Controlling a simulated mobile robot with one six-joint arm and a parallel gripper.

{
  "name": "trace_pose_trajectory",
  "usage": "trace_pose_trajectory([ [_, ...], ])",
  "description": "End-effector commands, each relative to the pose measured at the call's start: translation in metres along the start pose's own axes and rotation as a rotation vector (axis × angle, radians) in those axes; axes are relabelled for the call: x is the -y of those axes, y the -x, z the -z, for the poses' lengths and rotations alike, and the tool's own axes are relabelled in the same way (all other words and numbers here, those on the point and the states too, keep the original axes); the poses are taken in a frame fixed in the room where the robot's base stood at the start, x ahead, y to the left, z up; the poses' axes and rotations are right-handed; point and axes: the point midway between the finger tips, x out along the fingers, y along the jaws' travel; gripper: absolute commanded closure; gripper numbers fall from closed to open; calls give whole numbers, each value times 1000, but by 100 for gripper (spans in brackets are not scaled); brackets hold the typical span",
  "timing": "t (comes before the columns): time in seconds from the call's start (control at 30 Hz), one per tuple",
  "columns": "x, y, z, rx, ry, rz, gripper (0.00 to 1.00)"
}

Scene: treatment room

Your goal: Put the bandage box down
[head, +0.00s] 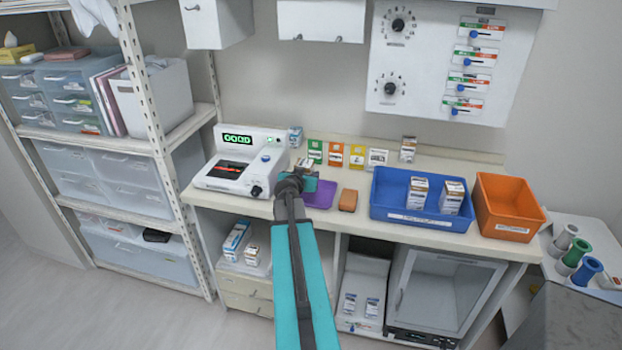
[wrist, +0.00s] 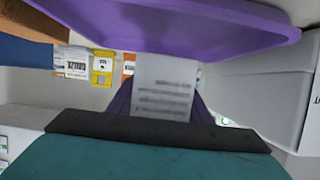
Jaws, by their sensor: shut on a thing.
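My gripper (head: 299,176) is over the counter, beside the white device and at the purple tray's left end. It is shut on the bandage box (wrist: 163,88), a white box with grey printed lines, seen between the dark fingers in the wrist view. In the head view my gripper and arm hide most of the box. The purple tray (head: 321,195) lies on the counter; its rim (wrist: 190,35) also fills the top of the wrist view. The box's edge meets the tray's rim in that picture; I cannot tell whether they touch.
The white device (head: 222,172) with a green display stands left. Colored cards (head: 336,153) line the back. An orange-brown block (head: 348,200), a blue bin (head: 390,205) with two boxes and an orange bin (head: 508,195) stand right. A small box (head: 408,149) stands behind the blue bin.

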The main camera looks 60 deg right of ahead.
Motion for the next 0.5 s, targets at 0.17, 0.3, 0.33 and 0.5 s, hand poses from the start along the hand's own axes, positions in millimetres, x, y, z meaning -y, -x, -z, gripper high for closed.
trace_pose_trajectory([
  [0.17,0,0,0,-1,0,0,82],
  [0.3,-1,-4,3,0,0,0,82],
  [0.33,-2,-6,3,0,0,0,82],
  [0.5,-4,-15,-2,1,2,0,82],
])
